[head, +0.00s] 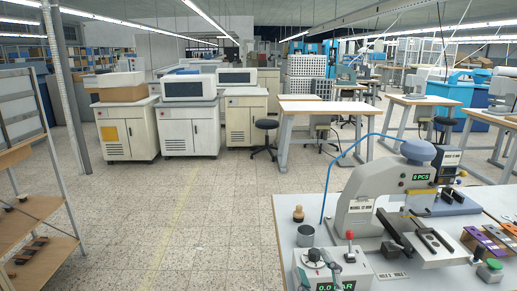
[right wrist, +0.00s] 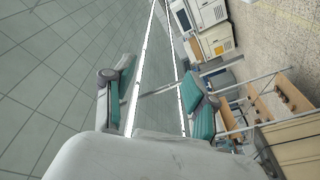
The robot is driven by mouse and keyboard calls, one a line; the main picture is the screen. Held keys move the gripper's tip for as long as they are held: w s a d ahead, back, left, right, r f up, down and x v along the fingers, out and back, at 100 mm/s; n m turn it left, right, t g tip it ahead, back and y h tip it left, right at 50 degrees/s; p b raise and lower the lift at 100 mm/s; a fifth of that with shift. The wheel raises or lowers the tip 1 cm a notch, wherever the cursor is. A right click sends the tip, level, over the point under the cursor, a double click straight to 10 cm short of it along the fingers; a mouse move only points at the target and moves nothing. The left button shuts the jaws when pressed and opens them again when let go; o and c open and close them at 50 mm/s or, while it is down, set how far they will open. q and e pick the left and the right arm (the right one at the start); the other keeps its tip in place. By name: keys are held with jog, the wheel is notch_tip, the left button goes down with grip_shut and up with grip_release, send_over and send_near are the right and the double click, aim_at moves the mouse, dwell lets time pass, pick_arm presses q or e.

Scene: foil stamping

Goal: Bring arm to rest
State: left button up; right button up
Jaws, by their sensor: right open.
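My right gripper (right wrist: 160,75) shows in the right wrist view, its two fingers with teal pads spread apart and nothing between them. It is turned sideways in the air, with the ceiling and the room's cabinets behind it. I cannot make out either gripper in the head view. The grey stamping press (head: 385,195) stands on the table at the right of the head view, with a display reading 0 PCS.
A control box (head: 330,272), a metal cup (head: 305,236) and a wooden-handled stamp (head: 298,213) stand by the press. Coloured pieces (head: 482,240) and a green button (head: 490,270) lie to its right. A shelf rack (head: 38,215) stands left; the floor between is clear.

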jog(key=s+d+f+m+g+h, duration=0.25)
jog(key=s+f+g, duration=0.2)
jog(key=f, duration=0.35)
jog(key=s+d+f+m+g+h, duration=0.1)
jog(key=s+d+f+m+g, duration=0.3)
jog(key=f, duration=0.4)
jog(key=s+d+f+m+g, duration=0.1)
jog(key=s+f+g, duration=0.25)
jog(key=s, duration=0.45)
jog(key=s+d+f+m+g, duration=0.25)
jog(key=s+f, duration=0.25)
jog(key=s, duration=0.4)
notch_tip(320, 180, down, 29)
jog(key=s+n+g, duration=0.1)
jog(key=s+g, duration=0.1)
jog(key=s, duration=0.1)
jog(key=s+d+f+g, duration=0.1)
jog(key=s+d+f, duration=0.1)
jog(key=s+f, duration=1.1)
jog(key=shift+s+f, duration=0.3)
jog(key=shift+s, duration=0.9)
